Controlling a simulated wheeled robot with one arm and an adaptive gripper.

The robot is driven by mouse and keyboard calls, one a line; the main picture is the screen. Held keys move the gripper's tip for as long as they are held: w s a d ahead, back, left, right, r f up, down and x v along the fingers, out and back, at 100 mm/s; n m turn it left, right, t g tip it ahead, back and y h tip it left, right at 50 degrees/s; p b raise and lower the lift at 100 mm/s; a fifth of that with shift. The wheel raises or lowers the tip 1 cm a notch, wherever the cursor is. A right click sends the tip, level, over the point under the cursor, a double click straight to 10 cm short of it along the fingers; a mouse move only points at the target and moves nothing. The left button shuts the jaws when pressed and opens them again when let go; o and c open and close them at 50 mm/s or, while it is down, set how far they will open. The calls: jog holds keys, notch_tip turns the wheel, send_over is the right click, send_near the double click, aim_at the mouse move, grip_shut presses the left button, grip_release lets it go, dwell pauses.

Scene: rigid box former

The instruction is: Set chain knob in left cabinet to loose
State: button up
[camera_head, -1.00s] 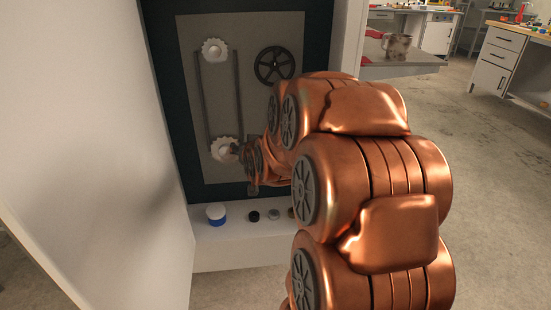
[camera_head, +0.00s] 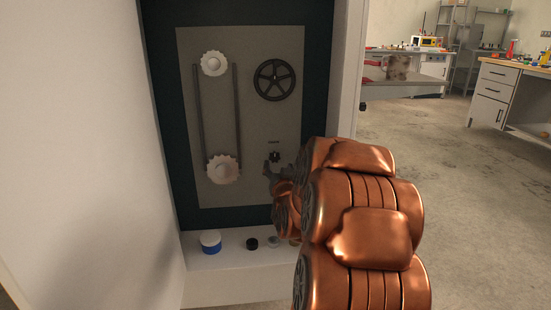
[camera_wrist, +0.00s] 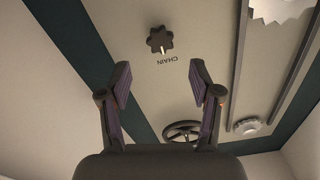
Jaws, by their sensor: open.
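The chain knob (camera_wrist: 159,40) is a small dark lobed knob on the grey panel, with a light pointer mark and the label CHAIN beside it in the wrist view. In the head view the knob (camera_head: 275,156) sits below the black spoked handwheel. My gripper (camera_wrist: 160,80) is open and empty, its two fingers spread with the knob beyond the gap between them, not touching it. In the head view my gripper (camera_head: 279,172) is just below the knob, partly hidden by my arm.
Two white sprockets (camera_head: 214,63) with dark chain runs stand left of the knob. The black handwheel (camera_head: 274,80) is above it. A blue-and-white jar (camera_head: 210,242) and a dark cap (camera_head: 252,243) stand on the cabinet's bottom ledge. A white wall or door closes the left side.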

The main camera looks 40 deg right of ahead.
aim_at(275, 157)
jog(key=p+x, duration=0.1)
jog(key=x, duration=0.4)
jog(key=shift+w+d+f+p, duration=0.15)
jog(key=shift+w+p, duration=0.1)
jog(key=shift+p, duration=0.1)
jog(key=shift+x, duration=0.75)
jog(key=c, duration=1.1)
jog(key=shift+c, duration=0.2)
